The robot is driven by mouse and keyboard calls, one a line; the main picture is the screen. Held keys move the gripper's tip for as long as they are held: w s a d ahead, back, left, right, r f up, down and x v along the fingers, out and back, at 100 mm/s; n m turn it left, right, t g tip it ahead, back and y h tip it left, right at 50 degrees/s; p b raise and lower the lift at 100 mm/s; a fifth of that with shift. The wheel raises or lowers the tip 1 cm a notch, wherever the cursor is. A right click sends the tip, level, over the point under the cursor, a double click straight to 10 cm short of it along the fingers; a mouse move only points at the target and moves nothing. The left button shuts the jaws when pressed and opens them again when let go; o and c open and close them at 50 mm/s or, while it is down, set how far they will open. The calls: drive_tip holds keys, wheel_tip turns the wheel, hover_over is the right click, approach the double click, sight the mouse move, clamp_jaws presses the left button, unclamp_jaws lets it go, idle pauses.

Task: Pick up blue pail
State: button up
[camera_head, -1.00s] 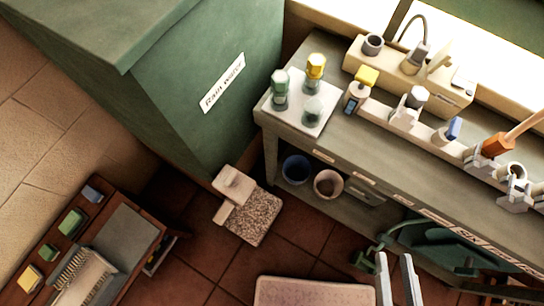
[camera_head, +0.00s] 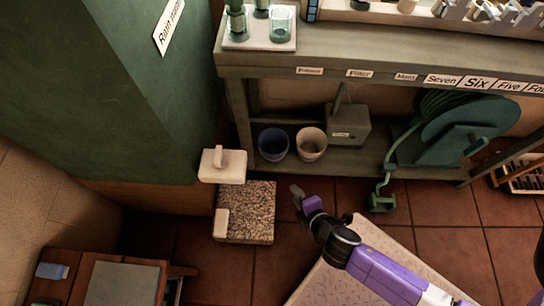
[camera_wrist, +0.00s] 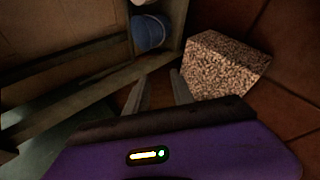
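The blue pail (camera_head: 273,146) stands on the lower shelf (camera_head: 345,172) of the bench, near its left end. In the wrist view the blue pail (camera_wrist: 148,34) shows at the top, beyond my fingers. My gripper (camera_head: 296,191) is below and in front of the shelf, a little right of the pail and apart from it. In the wrist view my gripper (camera_wrist: 162,90) has its two fingers spread with nothing between them.
A pale pail (camera_head: 311,145) stands close to the right of the blue one. A grey box (camera_head: 348,128) and a green hose reel (camera_head: 465,125) are farther right. A speckled block (camera_head: 250,205) and a white block (camera_head: 222,166) are left of my gripper. A pale mat (camera_head: 330,285) lies below my arm.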

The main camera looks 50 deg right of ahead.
drive_tip(key=w+d+f+n+g+h+b, duration=0.1)
drive_tip(key=w+d+f+n+h+b, duration=0.1)
drive_tip(key=w+d+f+b, duration=0.3)
drive_tip(key=w+d+f+n+h+b, duration=0.2)
drive_tip(key=w+f+b, duration=0.1)
drive_tip(key=f, duration=0.5)
drive_tip(key=w+d+f+n+h+b, duration=0.1)
drive_tip(key=w+d+b, duration=0.2)
drive_tip(key=d, duration=0.1)
drive_tip(key=w+d+f+n+h+b, duration=0.1)
drive_tip(key=w+d+f+b, duration=0.1)
drive_tip(key=w+d+b, duration=0.1)
drive_tip(key=w+d+f+n+g+h+b, duration=0.1)
drive_tip(key=w+d+h+b, duration=0.1)
drive_tip(key=w+d+b, duration=0.1)
drive_tip(key=shift+r+x, duration=0.1)
drive_tip(key=shift+x, duration=0.6)
drive_tip(key=shift+r+x, duration=0.15)
drive_tip(key=shift+x, duration=0.55)
drive_tip(key=shift+w, duration=0.15)
clamp_jaws()
drive_tip(key=shift+a+f, duration=0.1)
